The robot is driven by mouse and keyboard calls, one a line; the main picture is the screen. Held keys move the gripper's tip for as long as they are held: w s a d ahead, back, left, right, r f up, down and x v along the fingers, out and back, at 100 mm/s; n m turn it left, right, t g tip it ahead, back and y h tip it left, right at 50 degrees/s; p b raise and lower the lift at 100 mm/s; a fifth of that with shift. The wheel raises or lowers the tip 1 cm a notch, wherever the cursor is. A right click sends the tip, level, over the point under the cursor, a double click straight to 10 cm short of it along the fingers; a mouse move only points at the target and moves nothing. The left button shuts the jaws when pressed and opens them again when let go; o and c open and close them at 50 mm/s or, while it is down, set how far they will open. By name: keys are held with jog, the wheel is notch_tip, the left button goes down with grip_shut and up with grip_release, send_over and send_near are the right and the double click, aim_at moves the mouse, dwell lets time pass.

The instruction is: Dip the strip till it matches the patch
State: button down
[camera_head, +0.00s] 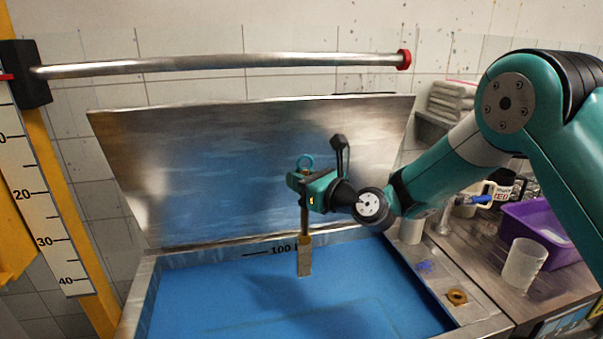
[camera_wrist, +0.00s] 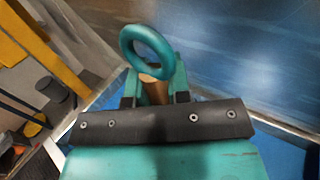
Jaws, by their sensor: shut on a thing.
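My gripper (camera_head: 306,183) is shut on the brown stem of a strip holder with a teal ring (camera_head: 305,162) on top. The holder hangs upright over the vat. At its lower end is a pale beige strip (camera_head: 304,262). The wrist view shows the ring (camera_wrist: 147,52) just above my gripper's fingers, with a bit of brown stem (camera_wrist: 155,92) between them. The vat (camera_head: 138,298) holds blue liquid (camera_head: 220,300). The strip's lower end shows against the blue; I cannot tell whether it touches the liquid. I cannot make out a reference patch.
A raised metal lid (camera_head: 240,175) stands behind the vat, with a steel rail (camera_head: 220,65) above. A ruler post (camera_head: 45,200) is at left. On the right counter are a white beaker (camera_head: 524,266), a purple bin (camera_head: 548,230) and a brown ring (camera_head: 457,297) on the vat's rim.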

aim_at(308, 250)
notch_tip(308, 250, down, 18)
jog(key=b, duration=1.2)
jog(key=shift+b, duration=0.3)
jog(key=shift+d, duration=0.1)
jog(key=shift+w+d, duration=0.15)
jog(key=shift+d, duration=0.35)
jog(key=shift+a+p, duration=0.55)
jog(key=shift+d, duration=0.1)
